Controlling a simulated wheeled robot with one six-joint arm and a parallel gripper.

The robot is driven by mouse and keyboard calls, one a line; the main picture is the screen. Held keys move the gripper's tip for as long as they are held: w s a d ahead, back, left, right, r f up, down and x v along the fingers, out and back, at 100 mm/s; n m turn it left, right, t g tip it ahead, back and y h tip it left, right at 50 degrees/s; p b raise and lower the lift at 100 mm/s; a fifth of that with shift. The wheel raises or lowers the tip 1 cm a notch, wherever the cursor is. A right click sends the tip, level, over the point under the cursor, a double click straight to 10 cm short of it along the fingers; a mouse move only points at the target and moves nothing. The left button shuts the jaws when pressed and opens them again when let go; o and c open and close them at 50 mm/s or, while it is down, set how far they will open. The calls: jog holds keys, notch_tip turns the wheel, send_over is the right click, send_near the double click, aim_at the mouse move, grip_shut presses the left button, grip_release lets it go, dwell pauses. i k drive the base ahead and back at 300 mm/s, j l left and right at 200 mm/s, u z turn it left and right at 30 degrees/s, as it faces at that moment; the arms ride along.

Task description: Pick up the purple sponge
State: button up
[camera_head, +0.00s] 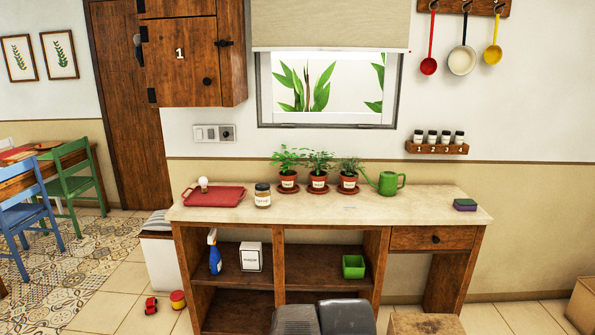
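The purple sponge (465,205) is a small flat block with a darker greenish layer. It lies on the right end of the pale countertop (400,207), close to the edge and above the drawer side. Nothing covers it. My gripper is not in view; only grey parts that look like my own body show at the bottom centre.
A green watering can (386,183), potted plants (318,172), a jar (262,195) and a red tray (213,196) stand left of the sponge. A spice rack (437,148) hangs above. The countertop around the sponge is clear. A wooden stool (426,324) stands below.

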aim_at(459, 203)
jog(key=z, duration=1.2)
